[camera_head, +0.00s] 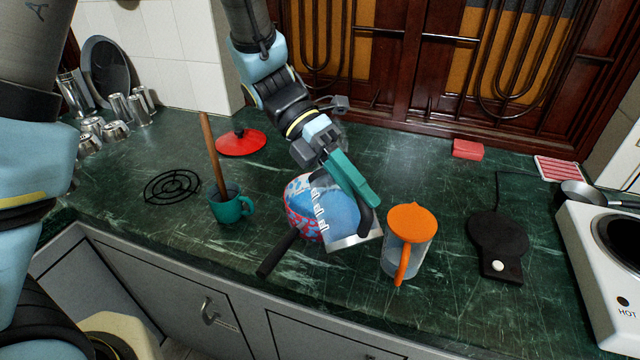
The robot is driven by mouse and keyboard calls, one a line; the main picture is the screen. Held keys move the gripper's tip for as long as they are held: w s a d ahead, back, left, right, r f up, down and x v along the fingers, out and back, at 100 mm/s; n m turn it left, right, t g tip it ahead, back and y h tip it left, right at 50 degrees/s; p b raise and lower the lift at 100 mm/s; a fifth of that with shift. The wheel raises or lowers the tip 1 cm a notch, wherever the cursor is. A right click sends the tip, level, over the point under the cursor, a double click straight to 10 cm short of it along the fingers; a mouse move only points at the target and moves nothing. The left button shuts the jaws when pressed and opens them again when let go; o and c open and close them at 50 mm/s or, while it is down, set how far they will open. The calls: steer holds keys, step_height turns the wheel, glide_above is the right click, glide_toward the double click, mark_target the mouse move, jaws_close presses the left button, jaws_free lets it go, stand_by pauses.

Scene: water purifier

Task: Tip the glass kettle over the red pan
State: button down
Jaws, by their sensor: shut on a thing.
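My gripper (357,182), with teal fingers, is shut on the black handle (367,222) of the glass kettle (340,212). The kettle is clear with white markings and a metal-looking base, and it is tilted well over to the left. Bluish colour shows through its glass. The red pan (293,214), with a red, white and blue pattern, is on the counter just left of and partly behind the kettle. Its black handle (277,253) points toward the front edge. The kettle hides much of the pan, and I cannot tell whether water is flowing or whether they touch.
A pitcher with an orange lid (411,222) stands close right of the kettle. A black kettle base (498,242) lies farther right, beside a white hot plate (606,270). A teal mug (230,204) with a wooden stick and a red lid (240,146) are left.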

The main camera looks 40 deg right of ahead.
steer(key=shift+w+d+r+g+p, duration=0.15)
steer(key=shift+w+r+g+p, duration=0.1)
steer(key=shift+w+g+p, duration=0.5)
stand_by(2.1)
steer(key=shift+d+r+p, duration=0.1)
steer(key=shift+r+p, duration=0.2)
steer(key=shift+p, duration=0.45)
stand_by(0.8)
